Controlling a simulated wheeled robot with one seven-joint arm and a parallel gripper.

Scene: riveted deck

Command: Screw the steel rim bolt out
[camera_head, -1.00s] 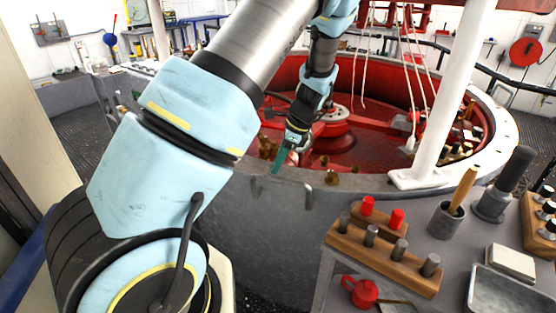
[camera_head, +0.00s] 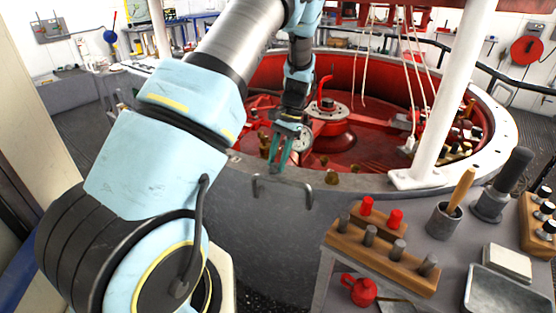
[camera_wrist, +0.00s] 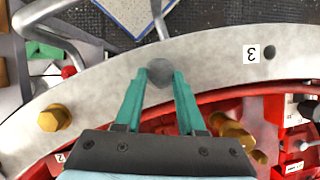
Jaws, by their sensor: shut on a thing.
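The steel rim bolt (camera_wrist: 160,72) is a grey round-looking head on the pale rim in the wrist view. My gripper (camera_wrist: 161,80) is shut on it, with one green finger on each side of the head. In the head view my gripper (camera_head: 279,166) points down at the near part of the rim (camera_head: 340,185), and the bolt is hidden there. I cannot tell how far the bolt stands out of the rim.
A brass hex bolt (camera_wrist: 54,117) stands on the rim left of my gripper. A dark hole (camera_wrist: 269,52) beside a label "3" (camera_wrist: 252,53) lies to the right. A white post (camera_head: 438,110) stands on the rim. A wooden block with pegs (camera_head: 385,245) is on the front-right bench.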

